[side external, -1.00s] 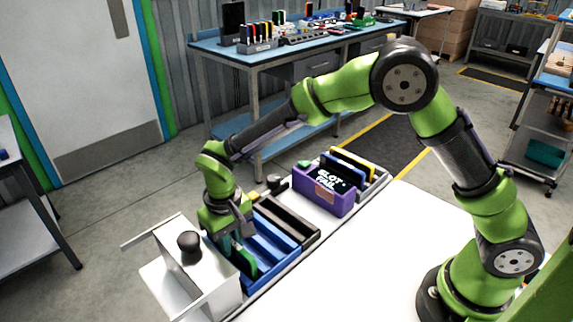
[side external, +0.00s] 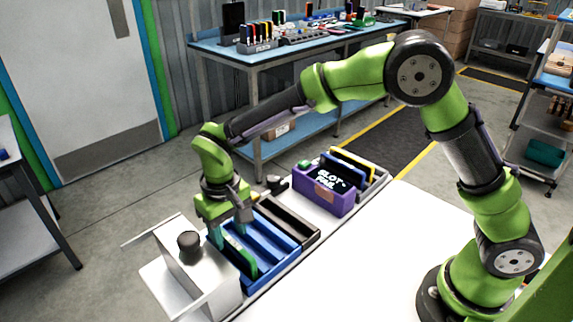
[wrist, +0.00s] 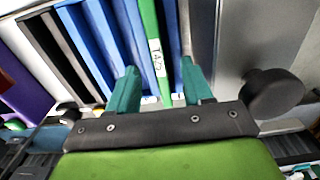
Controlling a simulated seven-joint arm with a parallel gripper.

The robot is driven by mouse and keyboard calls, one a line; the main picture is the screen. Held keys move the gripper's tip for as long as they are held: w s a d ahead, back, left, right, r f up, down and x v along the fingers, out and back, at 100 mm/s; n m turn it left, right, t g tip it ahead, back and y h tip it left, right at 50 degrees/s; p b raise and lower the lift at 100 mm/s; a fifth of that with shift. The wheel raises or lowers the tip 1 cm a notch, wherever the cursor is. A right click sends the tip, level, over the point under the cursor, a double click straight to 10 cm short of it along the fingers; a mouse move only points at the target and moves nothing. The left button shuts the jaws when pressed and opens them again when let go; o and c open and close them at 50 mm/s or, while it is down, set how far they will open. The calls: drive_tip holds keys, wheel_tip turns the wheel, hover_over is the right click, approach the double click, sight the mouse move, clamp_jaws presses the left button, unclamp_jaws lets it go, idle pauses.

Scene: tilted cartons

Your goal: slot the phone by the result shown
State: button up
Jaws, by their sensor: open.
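A green phone (side external: 240,257) with a white label stands on edge in the blue slotted tray (side external: 268,246), in the slot nearest the white box. It also shows in the wrist view (wrist: 150,40). My gripper (side external: 230,232) is open over the tray at the phone's far end. In the wrist view, its teal fingers (wrist: 158,72) stand on both sides of the phone with gaps. A purple tester (side external: 318,196) has a dark screen (side external: 338,182) that appears to read "SLOT FAIL".
A black slotted tray (side external: 290,220) lies beside the blue one. A grey tray (side external: 375,183) with yellow and blue pieces stands behind the tester. A white box (side external: 195,262) with a black knob (side external: 189,243) borders the blue tray. The white tabletop (side external: 390,245) is clear.

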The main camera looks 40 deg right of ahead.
wheel_tip(320, 180, up, 14)
drive_tip(key=shift+f, duration=0.2)
wheel_tip(320, 180, up, 7)
idle(0.8)
drive_tip(key=s+d+f+m+t+y, duration=0.1)
drive_tip(key=s+d+f+m+t, duration=0.1)
drive_tip(key=s+d, duration=0.6)
drive_tip(key=s+d+f+m+t+y, duration=0.1)
drive_tip(key=s+d+m+t, duration=0.1)
drive_tip(key=s+d+t, duration=0.3)
drive_tip(key=s+d, duration=0.4)
drive_tip(key=d, duration=0.2)
drive_tip(key=shift+s+d+f, duration=0.2)
drive_tip(key=shift+d+f, duration=0.15)
drive_tip(key=shift+f, duration=0.05)
